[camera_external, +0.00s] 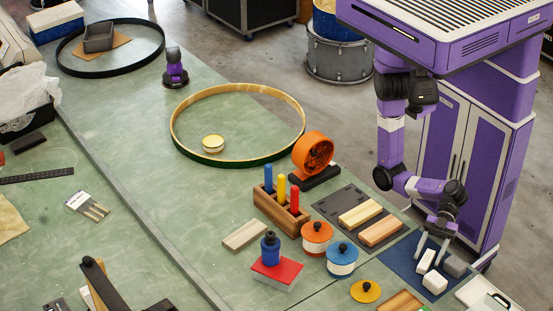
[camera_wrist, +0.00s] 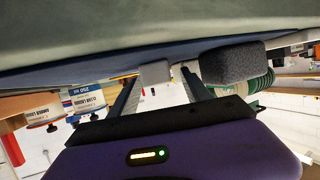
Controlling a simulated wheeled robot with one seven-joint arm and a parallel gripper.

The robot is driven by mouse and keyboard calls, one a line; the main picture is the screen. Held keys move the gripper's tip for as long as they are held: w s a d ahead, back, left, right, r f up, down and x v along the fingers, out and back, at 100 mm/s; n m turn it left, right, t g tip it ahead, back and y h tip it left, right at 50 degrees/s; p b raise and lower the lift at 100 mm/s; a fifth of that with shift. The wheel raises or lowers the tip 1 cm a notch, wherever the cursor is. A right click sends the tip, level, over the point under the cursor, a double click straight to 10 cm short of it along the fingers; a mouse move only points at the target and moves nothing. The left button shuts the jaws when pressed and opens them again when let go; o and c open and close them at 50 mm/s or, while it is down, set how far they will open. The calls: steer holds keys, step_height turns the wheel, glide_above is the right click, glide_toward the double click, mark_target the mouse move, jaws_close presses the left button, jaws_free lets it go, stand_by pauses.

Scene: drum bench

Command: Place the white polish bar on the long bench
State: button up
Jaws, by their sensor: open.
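A white bar (camera_external: 427,261), which looks like the polish bar, lies on the dark blue mat (camera_external: 400,257) at the right end of the green bench top. A second whitish block (camera_external: 434,283) is close in front of it. My gripper (camera_external: 432,250) is low over the mat, its fingers open around or just above the white bar; contact is unclear. In the wrist view my gripper (camera_wrist: 160,76) is open, with a pale block (camera_wrist: 155,73) showing between the fingertips. The long green bench (camera_external: 125,130) stretches away to the upper left.
A grey block (camera_external: 455,266) is just right of the white bar; a dark grey block (camera_wrist: 232,62) is beside one finger in the wrist view. Orange (camera_external: 317,238) and blue (camera_external: 342,260) lidded pots stand left of the mat.

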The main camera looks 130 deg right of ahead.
mark_target(432, 262)
steer(key=shift+x, duration=1)
jaws_close()
steer(key=shift+r, duration=0.2)
step_height(432, 262, up, 20)
steer(key=p, duration=1.6)
steer(key=shift+f, duration=0.15)
steer(key=shift+a, duration=0.1)
